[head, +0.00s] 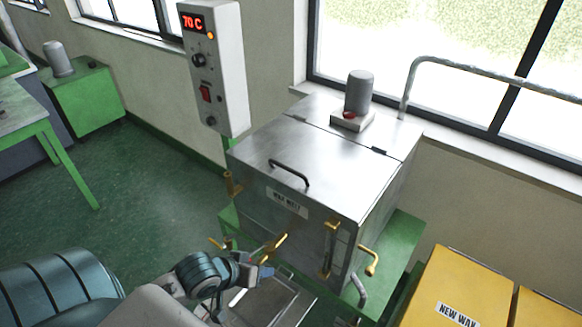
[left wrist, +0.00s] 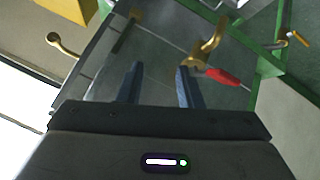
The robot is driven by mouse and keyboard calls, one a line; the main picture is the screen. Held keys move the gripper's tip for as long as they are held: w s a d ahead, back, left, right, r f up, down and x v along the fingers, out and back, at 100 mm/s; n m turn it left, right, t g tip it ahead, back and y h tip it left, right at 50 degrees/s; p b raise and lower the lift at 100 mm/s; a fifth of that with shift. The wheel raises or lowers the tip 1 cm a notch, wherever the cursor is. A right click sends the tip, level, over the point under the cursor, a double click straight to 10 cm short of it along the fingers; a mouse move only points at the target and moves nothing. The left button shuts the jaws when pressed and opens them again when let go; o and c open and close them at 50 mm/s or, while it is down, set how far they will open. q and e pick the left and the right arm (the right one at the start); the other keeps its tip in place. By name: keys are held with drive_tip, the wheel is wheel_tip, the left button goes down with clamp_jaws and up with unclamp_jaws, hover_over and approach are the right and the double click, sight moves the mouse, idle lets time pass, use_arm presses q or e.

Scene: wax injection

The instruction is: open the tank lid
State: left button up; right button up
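The tank (head: 345,215) is a steel box with a flat, closed lid (head: 325,150). A dark bar handle (head: 288,172) is on the lid near its front edge, above a label. My left gripper (head: 262,272) is low in front of the tank, by a brass clamp (head: 274,245). In the left wrist view its two dark fingers (left wrist: 160,85) are apart with nothing seen between them. A brass clamp with a red grip (left wrist: 218,72) lies just beyond the right finger; contact cannot be told. My right gripper is not in view.
A second brass clamp (head: 329,250) and a brass tap (head: 370,260) are on the tank's front and side. A control box (head: 215,70) reads 70 C. Yellow wax boxes (head: 462,290) stand at right. A metal tray (head: 268,305) sits below the gripper. Open floor (head: 150,190) lies left.

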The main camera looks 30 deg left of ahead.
use_arm(q)
drive_tip(key=w+a+r+n+t+h, duration=0.25)
drive_tip(key=w+a+r+n, duration=0.2)
drive_tip(key=w, duration=0.25)
drive_tip(key=n+t+h, duration=0.3)
drive_tip(key=n, duration=0.3)
approach(283, 168)
drive_tip(key=w, duration=0.1)
drive_tip(key=b+x, duration=0.3)
drive_tip(key=b, duration=0.1)
drive_tip(key=b+x, duration=0.3)
drive_tip(key=b, duration=0.2)
drive_tip(key=shift+w+d+f, duration=0.1)
drive_tip(key=shift+d+f, duration=0.1)
drive_tip(key=shift+d, duration=0.2)
drive_tip(key=shift+w, duration=0.3)
drive_tip(key=shift+x, duration=1)
drive_tip(key=shift+w+d, duration=0.2)
drive_tip(key=shift+w, duration=0.05)
drive_tip(key=shift+x, duration=0.9)
